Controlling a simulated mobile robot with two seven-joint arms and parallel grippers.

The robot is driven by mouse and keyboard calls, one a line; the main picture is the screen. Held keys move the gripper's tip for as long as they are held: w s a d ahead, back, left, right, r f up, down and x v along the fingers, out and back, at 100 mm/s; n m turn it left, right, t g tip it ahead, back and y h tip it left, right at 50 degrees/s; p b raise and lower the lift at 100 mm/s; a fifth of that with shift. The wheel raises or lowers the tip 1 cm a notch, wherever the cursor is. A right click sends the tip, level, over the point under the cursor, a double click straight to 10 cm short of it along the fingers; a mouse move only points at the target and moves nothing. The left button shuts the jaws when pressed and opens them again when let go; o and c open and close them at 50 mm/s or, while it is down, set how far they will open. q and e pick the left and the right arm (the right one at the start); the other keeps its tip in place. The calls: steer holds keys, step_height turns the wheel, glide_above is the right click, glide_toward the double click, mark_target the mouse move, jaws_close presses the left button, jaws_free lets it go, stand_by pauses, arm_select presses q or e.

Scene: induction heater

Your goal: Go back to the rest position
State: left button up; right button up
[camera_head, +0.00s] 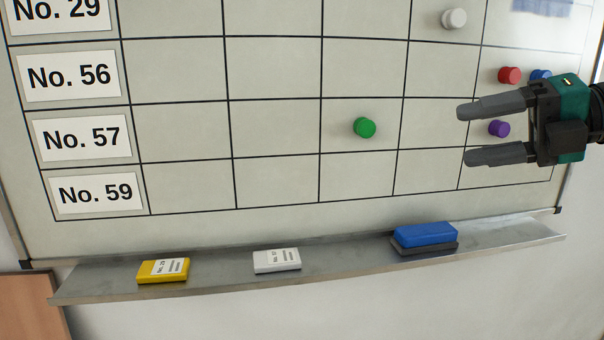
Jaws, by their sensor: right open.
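My right gripper (464,135) comes in from the right edge in front of the whiteboard (280,135). Its two grey fingers point left and are apart, with nothing between the tips. A purple magnet (499,129) shows in the gap between the fingers, nearer the palm; I cannot tell whether it touches them. A green magnet (364,128) is on the board in the No. 57 row, left of the fingertips. My left gripper is not in view.
A red magnet (509,75) and a partly hidden blue magnet (541,75) sit just above the gripper. A white magnet (454,19) is higher up. The tray (345,262) below holds a yellow box (163,271), a white box (277,261) and a blue eraser (425,235).

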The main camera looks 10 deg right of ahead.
steer(key=w+a+f+m+t+y+p, duration=0.3)
steer(key=w+a+f+m+t+y, duration=0.15)
steer(key=a+f+m, duration=0.35)
step_height(320, 180, down, 14)
steer(key=m+t+h+p, duration=0.2)
steer(key=m+t+h, duration=0.45)
steer(key=m, duration=0.45)
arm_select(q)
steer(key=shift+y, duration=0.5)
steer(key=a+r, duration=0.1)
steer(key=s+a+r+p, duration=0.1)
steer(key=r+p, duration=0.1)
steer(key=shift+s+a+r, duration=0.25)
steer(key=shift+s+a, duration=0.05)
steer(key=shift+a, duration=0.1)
arm_select(e)
steer(key=s+a+f+m+g+h, duration=0.1)
steer(key=s+f+m+g+h, duration=0.3)
steer(key=s+f, duration=0.5)
steer(key=s+a+f+m+g+h, duration=0.2)
steer(key=s+f+m+g+h, duration=0.2)
steer(key=f, duration=1)
steer(key=s+m, duration=0.3)
steer(key=s, duration=0.2)
steer(key=shift+a+f+m, duration=0.25)
steer(key=shift+a+m, duration=0.05)
steer(key=shift+m, duration=0.1)
